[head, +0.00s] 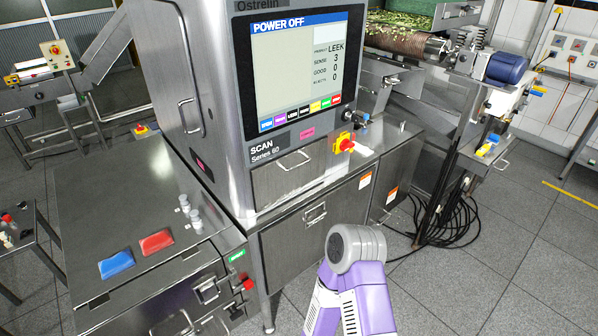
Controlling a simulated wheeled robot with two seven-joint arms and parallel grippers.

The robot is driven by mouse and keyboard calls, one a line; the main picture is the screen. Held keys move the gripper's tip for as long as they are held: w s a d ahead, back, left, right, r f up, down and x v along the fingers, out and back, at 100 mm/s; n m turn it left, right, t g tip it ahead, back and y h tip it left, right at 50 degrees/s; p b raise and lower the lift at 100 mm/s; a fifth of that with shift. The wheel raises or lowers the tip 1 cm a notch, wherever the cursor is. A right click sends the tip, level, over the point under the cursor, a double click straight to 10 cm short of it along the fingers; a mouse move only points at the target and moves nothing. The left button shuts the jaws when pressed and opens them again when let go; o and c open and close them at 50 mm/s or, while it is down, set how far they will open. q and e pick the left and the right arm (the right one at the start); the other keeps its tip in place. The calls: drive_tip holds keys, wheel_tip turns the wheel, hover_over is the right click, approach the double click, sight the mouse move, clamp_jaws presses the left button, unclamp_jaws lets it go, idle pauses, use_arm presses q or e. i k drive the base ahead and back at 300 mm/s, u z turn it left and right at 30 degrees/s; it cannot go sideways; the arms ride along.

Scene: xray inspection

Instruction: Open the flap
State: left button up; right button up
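The grey metal X-ray machine (215,95) stands in the middle, with a screen (300,75) reading "POWER OFF". Below the screen is a front panel with a handle (293,160), which looks closed. A lower cabinet door with a handle (315,213) also looks closed. I cannot tell which panel is the flap. One of my purple arms reaches up from the bottom, right of centre, with its grey joint in front of the lower cabinet. Neither of my grippers shows.
A metal bench (120,205) at left carries a blue pad (116,264) and a red pad (156,242). A red and yellow switch (344,143) sits on the machine's right ledge. Black cables (450,225) lie on the tiled floor at right. The floor (500,275) at lower right is clear.

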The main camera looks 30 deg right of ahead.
sight(278, 179)
drive_tip(key=k, duration=1.25)
drive_tip(key=z, duration=0.6)
drive_tip(key=i, duration=1.75)
drive_tip(key=u, duration=0.4)
